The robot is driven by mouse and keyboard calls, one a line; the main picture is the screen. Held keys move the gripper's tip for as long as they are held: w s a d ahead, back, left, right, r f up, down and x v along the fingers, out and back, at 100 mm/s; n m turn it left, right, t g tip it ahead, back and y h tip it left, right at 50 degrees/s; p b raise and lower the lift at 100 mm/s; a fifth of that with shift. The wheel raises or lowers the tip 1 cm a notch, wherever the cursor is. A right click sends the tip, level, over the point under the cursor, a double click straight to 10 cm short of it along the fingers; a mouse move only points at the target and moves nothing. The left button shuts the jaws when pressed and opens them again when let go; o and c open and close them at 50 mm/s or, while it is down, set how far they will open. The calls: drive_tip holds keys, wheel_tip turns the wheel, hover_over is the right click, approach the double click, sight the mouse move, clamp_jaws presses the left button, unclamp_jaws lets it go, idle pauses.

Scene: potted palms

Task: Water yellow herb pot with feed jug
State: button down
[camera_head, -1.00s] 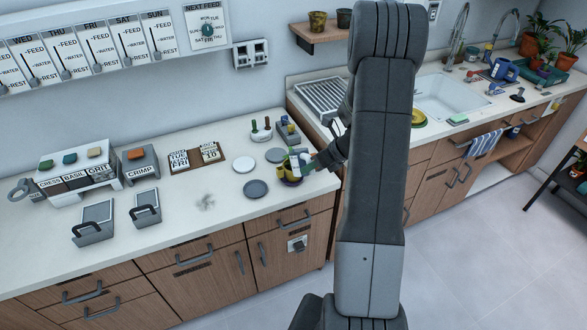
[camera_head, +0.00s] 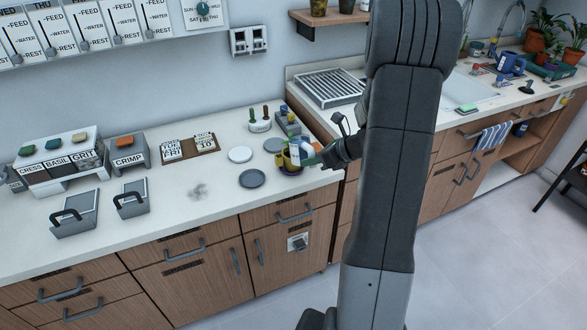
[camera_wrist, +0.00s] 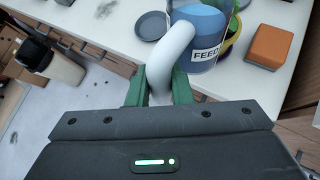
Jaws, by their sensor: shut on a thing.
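The feed jug (camera_wrist: 202,32), blue with a white FEED label and white handle, is at my gripper (camera_wrist: 158,92) in the wrist view. The green fingers are shut on its handle. In the head view my gripper (camera_head: 322,155) is at the counter's right end, with the jug (camera_head: 296,154) small and partly hidden. A yellow pot (camera_head: 282,161) is close beside the jug, above a dark saucer. A yellow-green rim (camera_wrist: 236,28) shows behind the jug in the wrist view. I cannot tell the jug's tilt or whether it touches the pot.
Grey plates (camera_head: 254,179) and a pale plate (camera_head: 240,155) lie left of the pot. An orange block (camera_wrist: 270,46) is right of the jug in the wrist view. A planter with cacti (camera_head: 260,125) stands behind. A drying rack (camera_head: 328,88) is at the back right.

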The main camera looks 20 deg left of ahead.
sight(313, 150)
drive_tip(key=shift+f+b, duration=0.6)
drive_tip(key=shift+f, duration=0.1)
drive_tip(key=shift+r+p, duration=0.4)
drive_tip(key=shift+r, duration=0.05)
drive_tip(key=shift+r, duration=0.1)
wheel_tip(313, 150, up, 4)
drive_tip(key=p, duration=0.3)
drive_tip(key=shift+p, duration=0.4)
drive_tip(key=shift+f, duration=0.2)
